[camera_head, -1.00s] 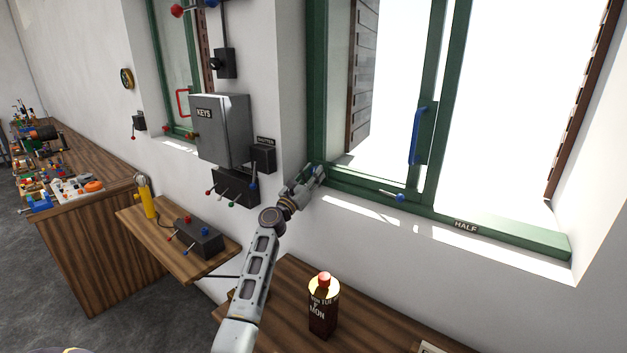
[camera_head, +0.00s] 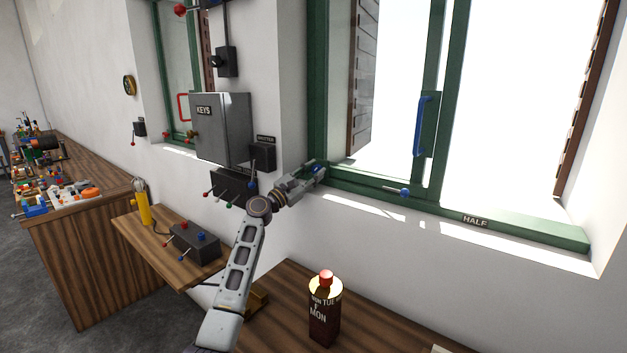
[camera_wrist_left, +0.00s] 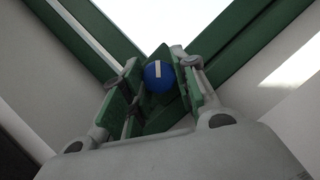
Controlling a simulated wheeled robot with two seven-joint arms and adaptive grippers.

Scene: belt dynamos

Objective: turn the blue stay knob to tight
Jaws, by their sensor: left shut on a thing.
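The blue stay knob (camera_wrist_left: 158,77) is round, with a white bar mark. In the left wrist view it sits between the two finger pads, at the lower corner of the green window frame. The white mark runs nearly upright in that view. In the head view only a bit of the blue knob (camera_head: 319,169) shows between the fingers. My left gripper (camera_head: 316,170) is shut on the knob, its fingers on either side of it; it also fills the lower part of the wrist view (camera_wrist_left: 154,88). My right gripper is not in view.
The green sill (camera_head: 510,226) bears a HALF label and a second blue knob (camera_head: 404,192). A blue handle (camera_head: 419,125) is on the sash. The grey KEYS box (camera_head: 223,128) and lever boxes are left of my gripper.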

